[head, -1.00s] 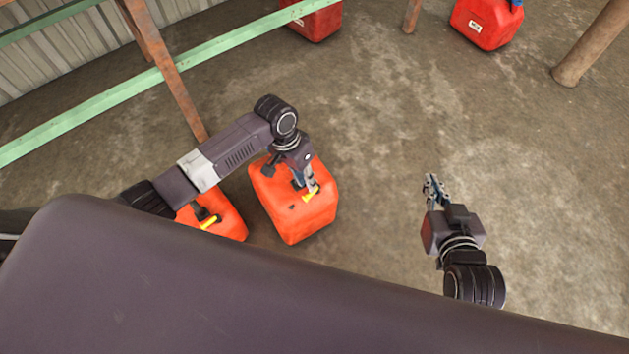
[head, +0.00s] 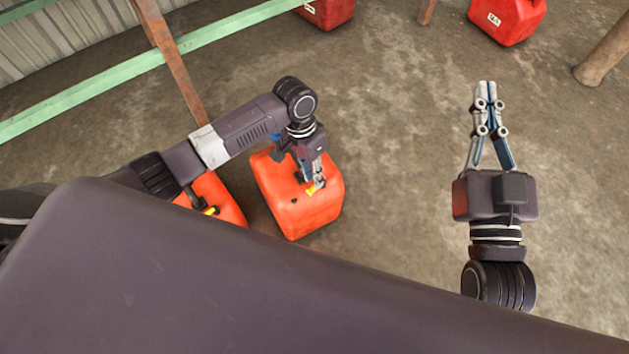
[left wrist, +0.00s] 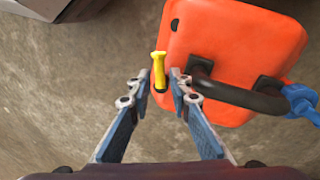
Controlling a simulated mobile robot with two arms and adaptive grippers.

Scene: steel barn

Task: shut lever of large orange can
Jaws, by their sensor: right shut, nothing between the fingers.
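The large orange can (head: 280,205) stands upright under my left gripper in the head view; its top also shows in the left wrist view (left wrist: 225,45). Its yellow lever (left wrist: 158,70) lies near the top's edge, and a small part of it (head: 312,190) shows in the head view. My left gripper (head: 316,182) points down at the lever. In the left wrist view its fingers (left wrist: 160,75) are apart, with the lever between the tips and small gaps beside it. My right gripper (head: 486,88) is shut and empty over bare floor, well right of the can.
A second orange can (head: 228,208) with a yellow part stands close left, partly hidden by my arm and body. Red cans (head: 325,12) (head: 510,20) stand farther back. A green rail (head: 110,84) and a rusty post (head: 170,60) are at the left. The floor right of the can is clear.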

